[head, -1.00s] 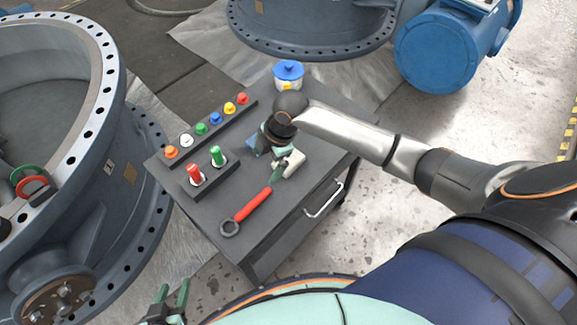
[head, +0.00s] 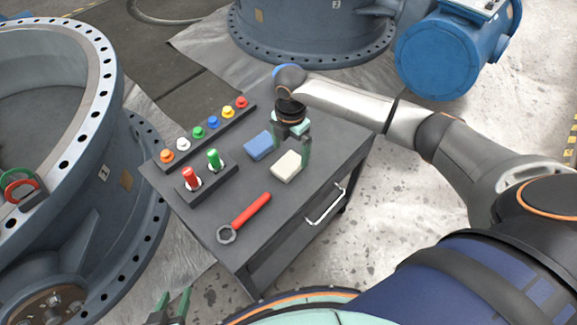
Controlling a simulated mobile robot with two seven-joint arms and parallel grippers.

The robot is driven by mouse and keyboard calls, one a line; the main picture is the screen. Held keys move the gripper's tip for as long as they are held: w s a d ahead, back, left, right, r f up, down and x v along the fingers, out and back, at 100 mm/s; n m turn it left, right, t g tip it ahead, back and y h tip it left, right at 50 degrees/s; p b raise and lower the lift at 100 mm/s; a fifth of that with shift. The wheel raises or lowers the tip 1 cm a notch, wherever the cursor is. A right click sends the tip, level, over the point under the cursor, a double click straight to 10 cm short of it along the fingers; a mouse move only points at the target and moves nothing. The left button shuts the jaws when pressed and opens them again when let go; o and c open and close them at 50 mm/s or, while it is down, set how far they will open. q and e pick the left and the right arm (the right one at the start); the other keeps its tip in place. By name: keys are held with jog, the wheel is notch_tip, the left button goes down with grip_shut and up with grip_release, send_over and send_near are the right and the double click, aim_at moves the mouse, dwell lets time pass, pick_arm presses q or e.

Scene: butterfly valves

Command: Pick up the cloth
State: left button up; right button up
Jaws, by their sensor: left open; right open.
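Two small folded pads lie side by side on the dark cart top: a blue one (head: 258,146) and a cream one (head: 286,166). Either could be the cloth; I cannot tell which from their look. My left gripper (head: 177,304) is open at the bottom edge, away from the cart.
A red-handled wrench (head: 246,218) lies in front of the pads. A rack of coloured caps (head: 205,135) lines the far-left edge. Large valve bodies (head: 85,150) surround the cart. The front-right cart top is clear.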

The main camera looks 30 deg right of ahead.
aim_at(289, 163)
jog(key=f, duration=0.5)
jog(key=shift+a+f+b, duration=0.1)
jog(key=shift+a+b, duration=0.15)
jog(key=shift+b, duration=0.15)
jog(key=shift+c, duration=0.2)
jog(key=c, duration=1.2)
